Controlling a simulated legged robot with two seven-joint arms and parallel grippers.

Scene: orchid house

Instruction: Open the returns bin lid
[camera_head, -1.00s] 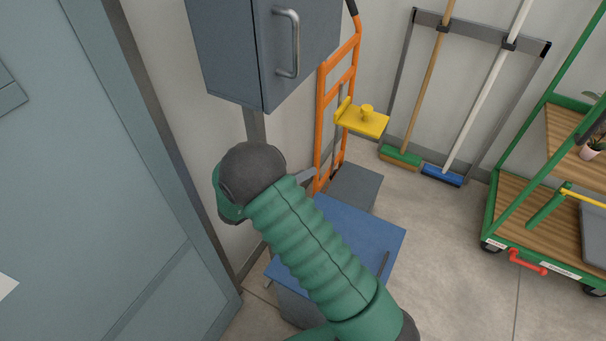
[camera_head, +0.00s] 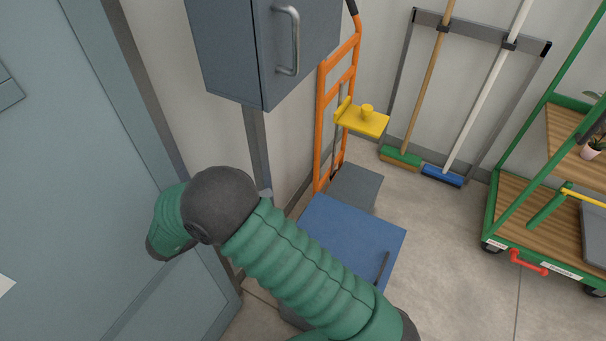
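The returns bin's blue lid (camera_head: 350,238) shows at the lower middle, lying flat and looking closed. A dark bar-shaped handle (camera_head: 382,268) is near its right edge. Its left part and most of the bin body are hidden behind my green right arm. This arm crosses from the lower right to the upper left, its dark joint left of the lid. My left gripper is not in view.
A grey wall cabinet (camera_head: 235,55) hangs above the bin. An orange hand truck (camera_head: 319,130), a yellow bracket (camera_head: 365,121) and brooms (camera_head: 428,80) are behind. A green cart (camera_head: 510,215) stands right. A blue-grey door (camera_head: 90,200) is close left. Floor right of the bin is clear.

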